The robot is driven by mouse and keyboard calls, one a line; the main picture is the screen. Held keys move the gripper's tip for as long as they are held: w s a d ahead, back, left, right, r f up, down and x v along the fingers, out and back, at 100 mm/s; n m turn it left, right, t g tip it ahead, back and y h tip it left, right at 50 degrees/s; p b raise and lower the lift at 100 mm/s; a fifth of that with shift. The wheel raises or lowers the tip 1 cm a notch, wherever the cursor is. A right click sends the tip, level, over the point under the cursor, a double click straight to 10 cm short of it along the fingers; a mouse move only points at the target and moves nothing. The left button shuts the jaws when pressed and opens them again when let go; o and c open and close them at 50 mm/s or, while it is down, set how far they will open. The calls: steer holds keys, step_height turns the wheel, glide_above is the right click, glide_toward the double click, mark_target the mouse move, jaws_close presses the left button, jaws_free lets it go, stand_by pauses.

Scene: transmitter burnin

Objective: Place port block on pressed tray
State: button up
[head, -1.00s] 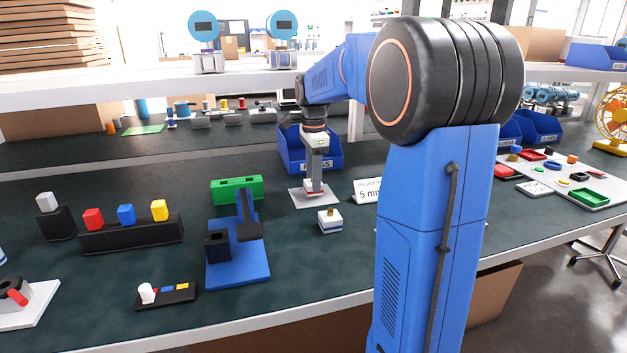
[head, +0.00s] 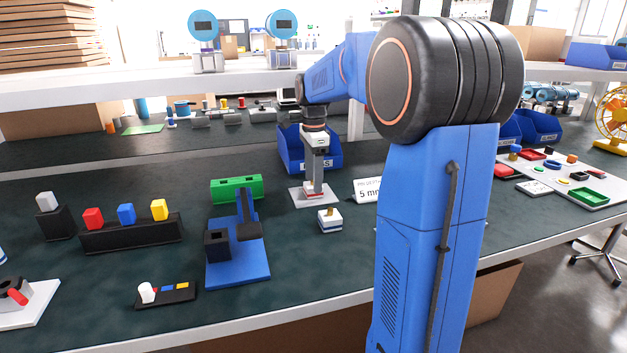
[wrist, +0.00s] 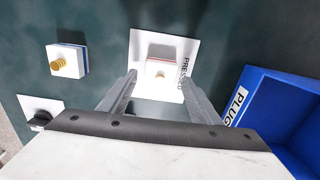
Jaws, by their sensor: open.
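The pressed tray is a flat white plate (wrist: 146,44) marked "PRESSED"; it also shows on the bench in the head view (head: 298,200). A small white block with a red band (wrist: 160,72) rests on it, with a small light brass-coloured spot on top. My gripper (wrist: 159,77) is open, with one finger on each side of this block and visible gaps between. In the head view my gripper (head: 315,183) points down over the tray and partly hides the block. A second white block with a blue band and a brass fitting (wrist: 68,60) stands apart on the bench.
A blue bin (wrist: 275,115) labelled "PLUG…" stands close to the right finger in the wrist view. A blue fixture (head: 238,262) with a green block (head: 237,188) behind it stands left of the tray. A black holder (head: 130,235) carries coloured blocks. Open bench lies in front.

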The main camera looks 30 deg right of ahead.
step_height(320, 180, up, 11)
steer(key=shift+r, duration=0.15)
steer(key=shift+s, duration=0.15)
stand_by(0.6)
